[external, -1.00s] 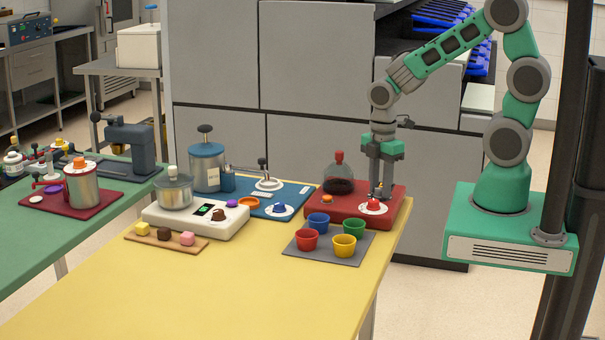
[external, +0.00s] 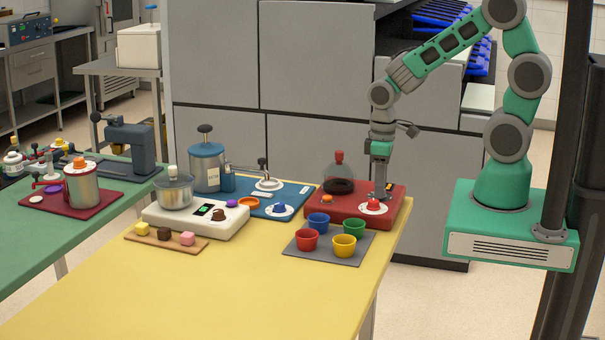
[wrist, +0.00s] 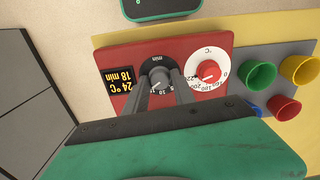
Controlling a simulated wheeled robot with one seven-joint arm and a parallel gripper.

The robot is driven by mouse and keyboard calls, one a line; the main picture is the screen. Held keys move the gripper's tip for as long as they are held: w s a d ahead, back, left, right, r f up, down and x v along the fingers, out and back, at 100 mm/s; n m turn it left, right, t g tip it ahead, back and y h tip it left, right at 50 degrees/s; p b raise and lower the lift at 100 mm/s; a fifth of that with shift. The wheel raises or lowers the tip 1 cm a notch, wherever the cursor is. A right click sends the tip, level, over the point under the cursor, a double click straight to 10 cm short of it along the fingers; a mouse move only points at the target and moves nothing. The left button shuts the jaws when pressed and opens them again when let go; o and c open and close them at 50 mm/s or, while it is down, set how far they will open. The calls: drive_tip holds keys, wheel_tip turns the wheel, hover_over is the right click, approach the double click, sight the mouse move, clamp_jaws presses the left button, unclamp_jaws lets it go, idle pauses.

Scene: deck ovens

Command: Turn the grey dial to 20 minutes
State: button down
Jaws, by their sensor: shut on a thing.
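The grey dial (wrist: 158,76) sits on the red unit (wrist: 195,50) and is marked "min" in the wrist view. My gripper (wrist: 161,82) is shut on it, one finger on each side. The unit's display (wrist: 119,86), upside down in the wrist view, reads 24 °C and 18 min. In the external view my gripper (external: 379,192) points straight down onto the red unit (external: 397,207). The grey dial is hidden there behind the fingers.
A red dial (wrist: 208,71) with a white °C scale is close beside the grey dial. Coloured cups (external: 344,244) stand on a grey mat in front of the unit.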

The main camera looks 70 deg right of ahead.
drive_tip(key=shift+m, duration=1.2)
drive_tip(key=c, duration=1.1)
unclamp_jaws()
drive_tip(key=shift+o, duration=0.2)
drive_tip(key=shift+r, duration=0.1)
wheel_tip(320, 180, up, 8)
drive_tip(key=shift+f, duration=0.15)
